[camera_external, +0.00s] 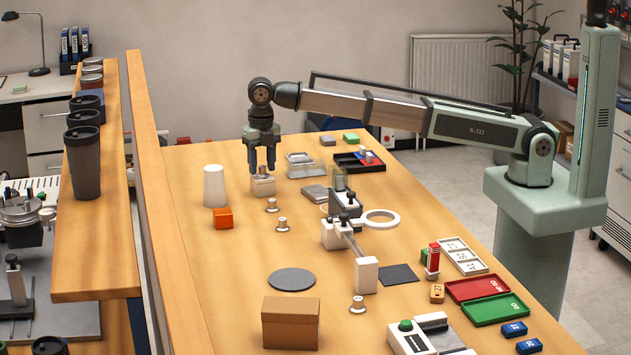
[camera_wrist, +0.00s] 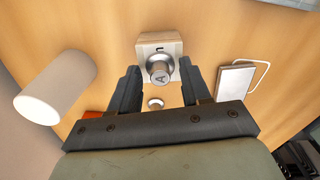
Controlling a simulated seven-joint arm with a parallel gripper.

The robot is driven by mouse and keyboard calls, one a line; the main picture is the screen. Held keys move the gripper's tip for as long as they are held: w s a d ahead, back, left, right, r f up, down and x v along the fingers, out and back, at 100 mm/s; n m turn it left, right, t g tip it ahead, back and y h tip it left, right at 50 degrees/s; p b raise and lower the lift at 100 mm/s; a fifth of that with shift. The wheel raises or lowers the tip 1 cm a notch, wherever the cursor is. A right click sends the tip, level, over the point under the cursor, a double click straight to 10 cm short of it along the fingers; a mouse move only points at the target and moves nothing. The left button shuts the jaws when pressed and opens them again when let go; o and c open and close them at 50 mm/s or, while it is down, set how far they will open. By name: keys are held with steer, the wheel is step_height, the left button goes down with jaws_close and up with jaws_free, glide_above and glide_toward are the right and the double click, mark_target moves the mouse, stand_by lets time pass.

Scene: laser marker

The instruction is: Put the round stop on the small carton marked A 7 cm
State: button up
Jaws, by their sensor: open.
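A small pale carton (camera_external: 263,187) stands on the table below my gripper (camera_external: 261,168). In the wrist view the carton (camera_wrist: 151,42) bears a small dark mark. Two more round stops, a nearer one (camera_external: 282,225) and one closer to the carton (camera_external: 272,205), stand on the table. Another stop (camera_external: 357,305) stands near the front.
A white cup-like cylinder (camera_external: 214,186) and an orange block (camera_external: 222,218) stand left of the carton. A grey plate (camera_external: 315,193) lies to the right. A clamp fixture (camera_external: 334,234) and a brown box (camera_external: 291,322) stand nearer the front. A wooden partition (camera_external: 153,200) borders the left.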

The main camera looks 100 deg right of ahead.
mark_target(262, 166)
step_height(262, 166, up, 12)
steer(key=shift+r, duration=0.2)
stand_by(0.5)
